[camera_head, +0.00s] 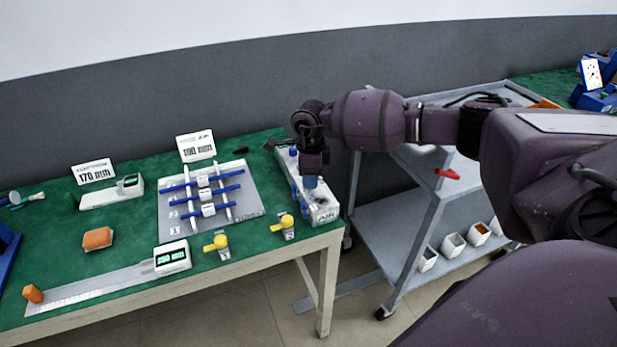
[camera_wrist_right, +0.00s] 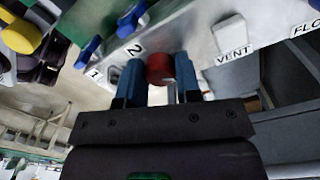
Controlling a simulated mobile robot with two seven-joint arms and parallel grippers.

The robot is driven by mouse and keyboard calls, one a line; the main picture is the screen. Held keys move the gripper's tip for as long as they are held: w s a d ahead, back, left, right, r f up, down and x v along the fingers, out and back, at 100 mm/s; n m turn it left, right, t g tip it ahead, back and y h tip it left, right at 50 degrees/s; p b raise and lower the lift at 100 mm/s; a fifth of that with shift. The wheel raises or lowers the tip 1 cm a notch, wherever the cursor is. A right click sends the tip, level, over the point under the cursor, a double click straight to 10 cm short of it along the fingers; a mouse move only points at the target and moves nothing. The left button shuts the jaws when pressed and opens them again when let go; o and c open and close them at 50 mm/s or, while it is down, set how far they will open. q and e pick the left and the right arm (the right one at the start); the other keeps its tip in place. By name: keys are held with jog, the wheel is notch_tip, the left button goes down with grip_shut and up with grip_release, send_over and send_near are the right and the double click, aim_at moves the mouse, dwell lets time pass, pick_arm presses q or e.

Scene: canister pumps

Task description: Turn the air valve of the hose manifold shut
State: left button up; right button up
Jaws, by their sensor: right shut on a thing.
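The hose manifold (camera_head: 323,208) is a long pale block at the right end of the green table, with a label at its near end that seems to read AIR. My right gripper (camera_head: 311,182) points down over it and hides part of its top. In the right wrist view the manifold (camera_wrist_right: 205,47) fills the upper part, with labels 1, 2, VENT and a cut-off FLO. There the blue fingers of my right gripper (camera_wrist_right: 159,78) are shut on a red knob (camera_wrist_right: 159,68). Blue levers (camera_wrist_right: 132,17) stand beside the numbers. The AIR label does not show there. My left gripper is out of view.
A grey cart (camera_head: 398,225) with small white bins stands right of the table. Left of the manifold are a plate with blue rods (camera_head: 245,202) and yellow-knobbed valves (camera_head: 287,221). An orange block (camera_head: 98,238) lies farther left.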

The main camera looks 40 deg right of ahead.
jog(key=n, duration=0.2)
jog(key=shift+f+n+b, duration=0.15)
jog(key=shift+n+b, duration=0.25)
jog(key=n, duration=0.2)
jog(key=shift+n+b, duration=0.3)
jog(key=shift+b, duration=0.05)
jog(key=shift+n, duration=0.3)
jog(key=o, duration=0.9)
jog(key=shift+r, duration=0.2)
notch_tip(320, 180, up, 11)
jog(key=shift+f+p, duration=0.1)
jog(key=shift+p, duration=0.3)
